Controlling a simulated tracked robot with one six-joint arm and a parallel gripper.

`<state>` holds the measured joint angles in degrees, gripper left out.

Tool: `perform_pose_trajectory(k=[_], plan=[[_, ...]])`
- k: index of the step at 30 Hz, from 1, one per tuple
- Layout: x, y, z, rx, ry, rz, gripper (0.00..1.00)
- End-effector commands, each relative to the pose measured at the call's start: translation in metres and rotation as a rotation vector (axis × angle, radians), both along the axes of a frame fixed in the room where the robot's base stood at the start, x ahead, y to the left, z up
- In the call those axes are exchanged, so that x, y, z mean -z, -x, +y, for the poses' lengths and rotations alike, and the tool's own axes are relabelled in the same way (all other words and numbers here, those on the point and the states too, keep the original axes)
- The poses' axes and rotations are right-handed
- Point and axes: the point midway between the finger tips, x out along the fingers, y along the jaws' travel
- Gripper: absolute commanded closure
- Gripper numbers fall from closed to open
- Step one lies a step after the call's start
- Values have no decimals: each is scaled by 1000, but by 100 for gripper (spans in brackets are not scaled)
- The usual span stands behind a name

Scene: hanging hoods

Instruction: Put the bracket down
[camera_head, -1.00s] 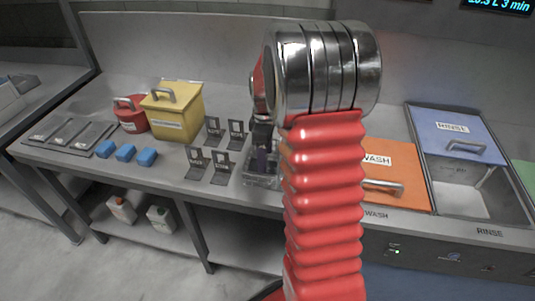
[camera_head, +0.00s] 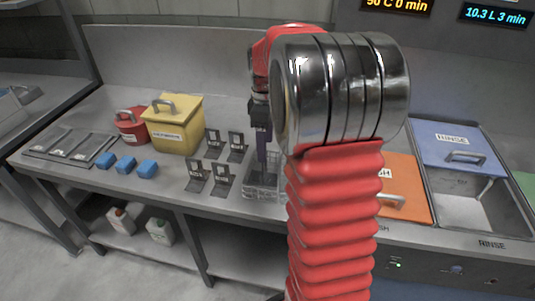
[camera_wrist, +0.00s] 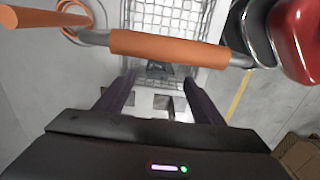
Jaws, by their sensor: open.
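My gripper (camera_head: 263,158) points down over a clear wire basket (camera_head: 262,187) on the counter, its fingers apart. In the wrist view my gripper (camera_wrist: 159,82) has its two purple fingers spread, with the basket (camera_wrist: 172,40) beyond them. A small dark piece (camera_wrist: 158,71) and a pale piece with dark openings show between the fingers; I cannot tell whether either is the bracket. Several dark L-shaped brackets with labels (camera_head: 222,180) stand on the counter left of the basket, apart from my gripper. My arm hides the area right of the basket.
A yellow lidded box (camera_head: 174,128), a red container (camera_head: 130,130), blue blocks (camera_head: 126,165) and grey trays (camera_head: 68,142) stand to the left. An orange lid (camera_head: 403,190) and blue rinse lid (camera_head: 458,148) lie right. An orange bar (camera_wrist: 168,46) crosses the wrist view.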

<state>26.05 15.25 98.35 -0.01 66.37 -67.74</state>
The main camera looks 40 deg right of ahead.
Motion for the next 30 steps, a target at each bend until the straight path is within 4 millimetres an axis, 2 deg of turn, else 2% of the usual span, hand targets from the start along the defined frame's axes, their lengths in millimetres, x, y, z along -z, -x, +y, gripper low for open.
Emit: perform_pose_trajectory(k=[3,9,30], plan=[[-17,-1,0,0,1,-2,38],[-30,0,0,0,0,0,38],[-30,0,0,0,-1,1,38]])
